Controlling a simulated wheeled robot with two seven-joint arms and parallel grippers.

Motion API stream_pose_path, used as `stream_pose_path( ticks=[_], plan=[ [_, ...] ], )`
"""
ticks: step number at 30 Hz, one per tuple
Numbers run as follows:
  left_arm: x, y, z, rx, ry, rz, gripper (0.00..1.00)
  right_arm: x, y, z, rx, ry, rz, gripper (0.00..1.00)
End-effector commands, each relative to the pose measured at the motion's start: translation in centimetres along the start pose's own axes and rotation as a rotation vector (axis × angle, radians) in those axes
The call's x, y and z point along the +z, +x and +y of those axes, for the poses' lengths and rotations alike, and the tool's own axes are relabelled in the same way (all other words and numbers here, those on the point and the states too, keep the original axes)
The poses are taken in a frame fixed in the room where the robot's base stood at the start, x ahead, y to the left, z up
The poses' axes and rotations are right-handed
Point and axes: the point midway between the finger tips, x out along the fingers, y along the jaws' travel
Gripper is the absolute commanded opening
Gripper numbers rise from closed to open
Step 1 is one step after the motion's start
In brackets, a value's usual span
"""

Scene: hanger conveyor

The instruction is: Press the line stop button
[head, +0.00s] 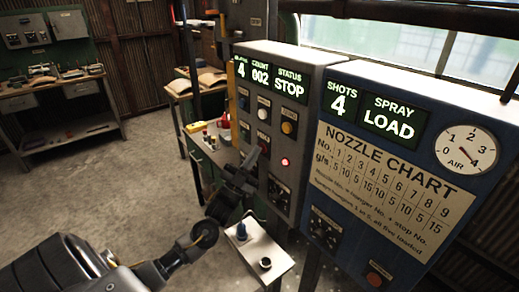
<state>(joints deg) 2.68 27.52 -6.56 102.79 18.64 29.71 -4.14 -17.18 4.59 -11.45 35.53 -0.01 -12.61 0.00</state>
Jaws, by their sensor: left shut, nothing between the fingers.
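The grey control panel (308,70) stands at centre, its display (270,78) reading count 002 and status STOP. The gripper hides part of that face; contact cannot be told. My right gripper is out of view.
A blue spray panel (455,205) with a nozzle chart and air gauge stands close on the right. A small pedestal box (262,247) with a blue knob (241,231) and dark button stands below the gripper. A workbench (50,100) stands far left; open floor lies between.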

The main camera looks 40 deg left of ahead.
Motion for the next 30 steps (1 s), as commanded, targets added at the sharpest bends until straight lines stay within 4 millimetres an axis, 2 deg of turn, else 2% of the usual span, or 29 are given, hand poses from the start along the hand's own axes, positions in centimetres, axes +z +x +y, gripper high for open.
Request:
stream_pose_path(
  ticks=[18, 30],
  plan=[
    [-0.5, -0.8, -0.5, 0.0, 0.0, -0.001, 0.0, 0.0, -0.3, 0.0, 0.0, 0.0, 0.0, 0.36],
    [-2.6, -3.6, -2.6, 0.001, -0.001, -0.002, 0.0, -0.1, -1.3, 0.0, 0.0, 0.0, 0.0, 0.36]
  ],
)
